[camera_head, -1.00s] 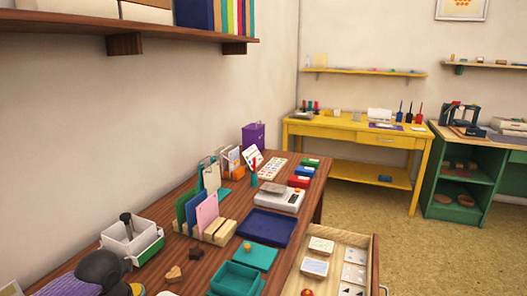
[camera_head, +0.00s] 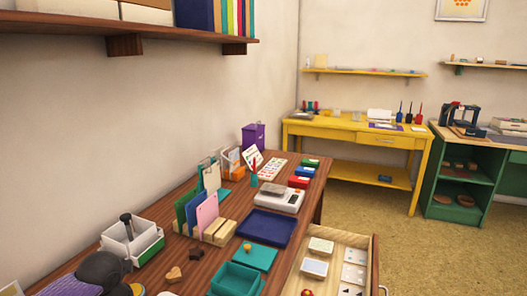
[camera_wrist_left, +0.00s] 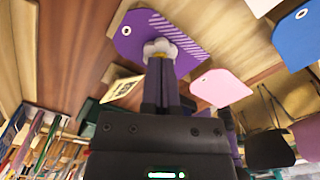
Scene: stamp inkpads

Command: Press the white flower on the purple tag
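In the left wrist view the purple tag (camera_wrist_left: 188,36) lies on brown wood, with a white-ringed hole and pale diagonal stripes at one side. The white flower (camera_wrist_left: 159,47), a small scalloped piece with a bit of yellow at its edge, is at the tips of my left gripper (camera_wrist_left: 161,62). The dark fingers are close together on it, and it overlaps the tag in this view. I cannot tell whether the flower touches the tag. The fingertips hide part of the tag. My left gripper's fingers do not show clearly in the head view. My right gripper is not in view.
A pink tag (camera_wrist_left: 221,89) and a blue tag (camera_wrist_left: 299,36) are near the purple one in the wrist view. In the head view, a white caddy (camera_head: 132,240), a tag rack (camera_head: 218,233), a teal tray (camera_head: 236,280) and an open drawer (camera_head: 340,236) surround the work area.

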